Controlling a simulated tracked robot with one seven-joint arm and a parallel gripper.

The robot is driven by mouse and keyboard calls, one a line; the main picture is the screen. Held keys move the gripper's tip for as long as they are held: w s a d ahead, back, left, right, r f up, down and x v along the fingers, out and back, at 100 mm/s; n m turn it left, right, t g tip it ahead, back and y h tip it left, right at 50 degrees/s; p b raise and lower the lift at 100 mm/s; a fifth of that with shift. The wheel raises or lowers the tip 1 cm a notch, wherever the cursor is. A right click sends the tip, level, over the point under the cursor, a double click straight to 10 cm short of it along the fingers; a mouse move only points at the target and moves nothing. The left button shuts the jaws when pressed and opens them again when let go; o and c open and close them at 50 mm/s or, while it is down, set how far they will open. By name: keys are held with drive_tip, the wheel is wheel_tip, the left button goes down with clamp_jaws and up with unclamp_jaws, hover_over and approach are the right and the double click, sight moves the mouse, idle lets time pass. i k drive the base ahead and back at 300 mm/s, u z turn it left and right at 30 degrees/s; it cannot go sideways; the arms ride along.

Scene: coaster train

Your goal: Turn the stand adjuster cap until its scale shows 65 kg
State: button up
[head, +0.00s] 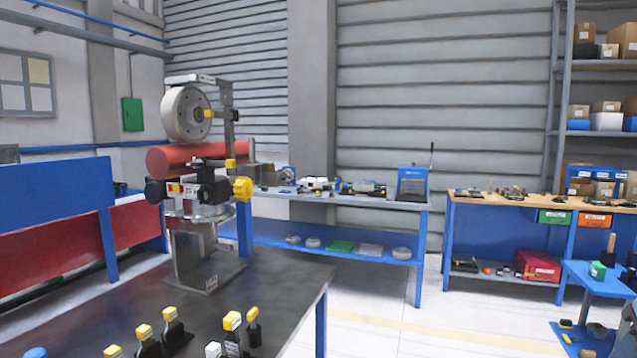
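A grey stand (205,258) stands upright on the dark bench, with a pale wheel (187,113) at its top and a red cylinder (190,156) below the wheel. Under the cylinder is a horizontal adjuster body (190,190) with a small red, yellow and white label. A black round end (155,191) is at its left and a yellow lobed knob (242,189) at its right. I cannot tell which of these is the adjuster cap. The scale is too small to read. My gripper does not show in the head view.
Several yellow-topped black tools (172,328) stand along the front of the dark bench (275,285). A blue workbench (345,205) with parts is behind, and a wooden-topped bench (500,200) is at right. Open pale floor (390,325) lies right of the dark bench.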

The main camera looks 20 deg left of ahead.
sight(243, 190)
drive_tip(key=z, duration=0.1)
drive_tip(key=i, duration=1.05)
drive_tip(key=u, duration=0.6)
drive_tip(key=i, duration=0.9)
drive_tip(key=u, duration=0.8)
drive_tip(key=k, duration=0.7)
drive_tip(key=u, duration=0.2)
drive_tip(key=i, duration=0.8)
drive_tip(key=z, duration=0.1)
